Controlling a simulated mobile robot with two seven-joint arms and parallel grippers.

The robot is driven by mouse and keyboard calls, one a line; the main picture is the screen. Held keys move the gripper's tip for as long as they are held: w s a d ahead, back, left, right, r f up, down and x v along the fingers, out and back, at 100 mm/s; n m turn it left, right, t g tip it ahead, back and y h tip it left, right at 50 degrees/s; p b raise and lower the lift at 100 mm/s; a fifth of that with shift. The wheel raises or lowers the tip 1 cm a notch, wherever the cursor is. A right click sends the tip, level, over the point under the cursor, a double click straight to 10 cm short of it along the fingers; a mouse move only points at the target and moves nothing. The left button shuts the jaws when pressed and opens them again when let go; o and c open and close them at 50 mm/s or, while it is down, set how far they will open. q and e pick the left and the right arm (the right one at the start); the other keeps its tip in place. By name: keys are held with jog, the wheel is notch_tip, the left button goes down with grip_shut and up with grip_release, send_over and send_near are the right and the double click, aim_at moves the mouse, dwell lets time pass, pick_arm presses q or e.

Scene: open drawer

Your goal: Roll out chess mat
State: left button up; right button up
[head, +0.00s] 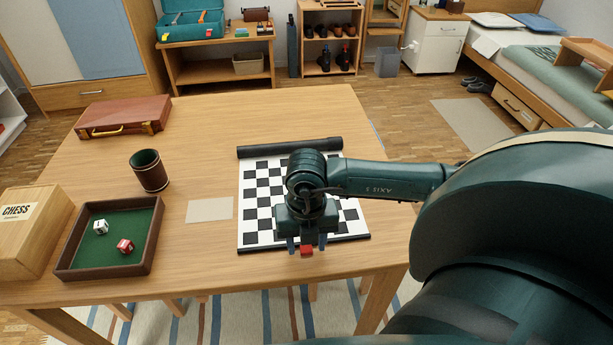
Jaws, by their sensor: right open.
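The chess mat (257,198), black and white checked, lies flat on the wooden table with its near part spread out. Its far end is a dark roll (290,147) lying crosswise. A dark strip runs along its near edge. My right gripper (307,244) is open over the middle of this near edge, fingers pointing down. A small red piece (306,251) shows between and just below the fingertips at the edge; I cannot tell if the fingers touch it. My right arm and wrist hide the middle and part of the right side of the mat. My left gripper is not in view.
Left of the mat lie a beige card (209,210), a dice cup (149,170), a green-lined tray (153,233) with two dice, and a wooden chess box (32,236). A brown case (123,116) lies at the far left. The table (300,105) is clear beyond the roll.

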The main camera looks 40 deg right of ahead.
notch_tip(320, 180, up, 13)
jog(key=shift+f+p, duration=0.15)
jog(key=shift+p, duration=0.2)
dwell(0.5)
